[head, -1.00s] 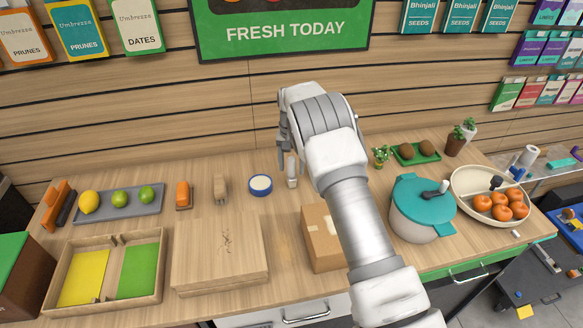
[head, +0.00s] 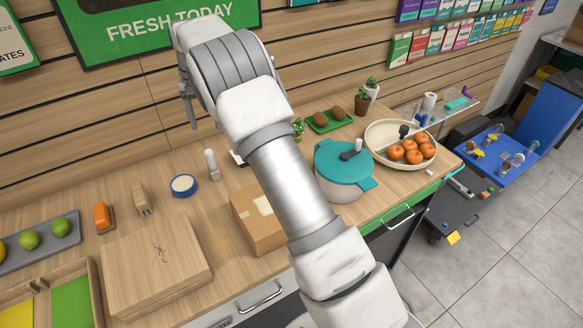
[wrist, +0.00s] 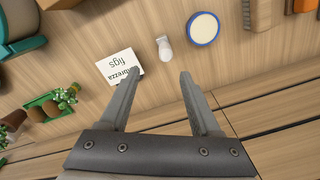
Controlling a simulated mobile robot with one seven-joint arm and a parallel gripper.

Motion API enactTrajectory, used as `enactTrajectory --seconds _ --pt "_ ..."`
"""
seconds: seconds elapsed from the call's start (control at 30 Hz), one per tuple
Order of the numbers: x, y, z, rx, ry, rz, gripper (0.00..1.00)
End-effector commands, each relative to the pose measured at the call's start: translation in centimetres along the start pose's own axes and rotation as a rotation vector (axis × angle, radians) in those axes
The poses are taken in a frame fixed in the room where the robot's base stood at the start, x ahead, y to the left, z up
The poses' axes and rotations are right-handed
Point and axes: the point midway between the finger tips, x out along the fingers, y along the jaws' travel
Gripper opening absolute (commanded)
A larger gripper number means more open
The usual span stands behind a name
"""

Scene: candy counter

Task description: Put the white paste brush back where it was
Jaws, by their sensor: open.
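A small white upright object with a rounded end, which looks like the white paste brush (head: 211,165), stands on the wooden counter just right of a blue-rimmed dish of white paste (head: 183,185). In the wrist view the brush (wrist: 164,47) lies beyond my fingertips, beside the dish (wrist: 204,28), touching neither finger. My gripper (wrist: 160,75) is open and empty above the counter. In the head view it is partly hidden behind my wrist. A white card reading "figs" (wrist: 120,68) lies near the brush; my arm hides most of it in the head view.
A wooden block brush (head: 141,200) and an orange item (head: 103,217) stand left of the dish. A cardboard box (head: 256,220), a teal-lidded pot (head: 343,180) and a bowl of oranges (head: 375,152) stand to the right. The slatted wall is close behind.

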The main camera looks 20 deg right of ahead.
Motion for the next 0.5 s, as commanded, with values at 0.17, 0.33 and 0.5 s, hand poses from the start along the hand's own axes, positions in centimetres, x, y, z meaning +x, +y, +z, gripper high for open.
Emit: enactTrajectory --seconds 0.17,0.33,0.5 --pt "-6.0 3.0 1.9 -0.006 0.044 -0.039 0.64" --pt "-10.5 5.9 4.6 -0.023 0.087 -0.069 0.64" --pt "-14.2 8.7 8.2 -0.047 0.134 -0.094 0.64"
